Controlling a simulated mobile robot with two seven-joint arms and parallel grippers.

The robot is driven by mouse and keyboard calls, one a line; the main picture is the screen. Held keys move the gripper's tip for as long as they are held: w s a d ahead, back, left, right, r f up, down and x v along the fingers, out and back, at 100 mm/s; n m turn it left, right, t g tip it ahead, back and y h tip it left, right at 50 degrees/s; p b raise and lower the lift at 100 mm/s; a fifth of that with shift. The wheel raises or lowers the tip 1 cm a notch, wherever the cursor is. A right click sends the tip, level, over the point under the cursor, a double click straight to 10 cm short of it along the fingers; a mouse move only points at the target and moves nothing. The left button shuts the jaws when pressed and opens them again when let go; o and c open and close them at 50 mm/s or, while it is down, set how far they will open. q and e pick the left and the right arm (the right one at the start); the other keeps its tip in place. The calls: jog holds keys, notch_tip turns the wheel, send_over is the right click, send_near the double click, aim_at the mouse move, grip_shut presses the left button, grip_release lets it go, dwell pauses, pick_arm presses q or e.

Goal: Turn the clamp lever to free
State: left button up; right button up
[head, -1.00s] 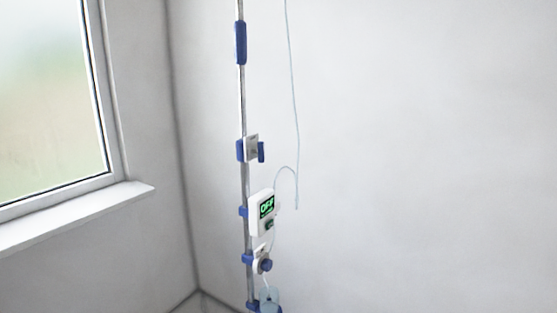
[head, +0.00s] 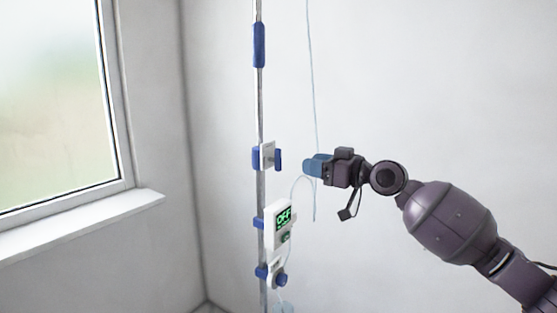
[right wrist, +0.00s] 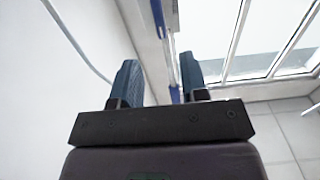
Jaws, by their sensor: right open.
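A metal pole (head: 261,105) stands upright near the room corner. On it is a white plate (head: 267,155) with a blue block on its left and a small blue lever-like piece (head: 278,160) on its right. Lower down, a round blue knob (head: 281,279) sits on a white fitting; I cannot tell for sure which is the clamp lever. My right gripper (head: 308,167) is just right of the plate, at about its height in the picture, apart from it. In the right wrist view its blue fingers (right wrist: 158,78) are spread, with nothing held. My left gripper is not in view.
A thin clear tube (head: 312,90) hangs beside my right gripper and curves to the box. A window with a sill (head: 90,222) is at left. The right wall is bare.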

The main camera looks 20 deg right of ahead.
aim_at(281, 159)
jog(key=x, duration=1)
jog(key=shift+w+a, duration=0.2)
jog(key=shift+f, duration=0.1)
grip_shut()
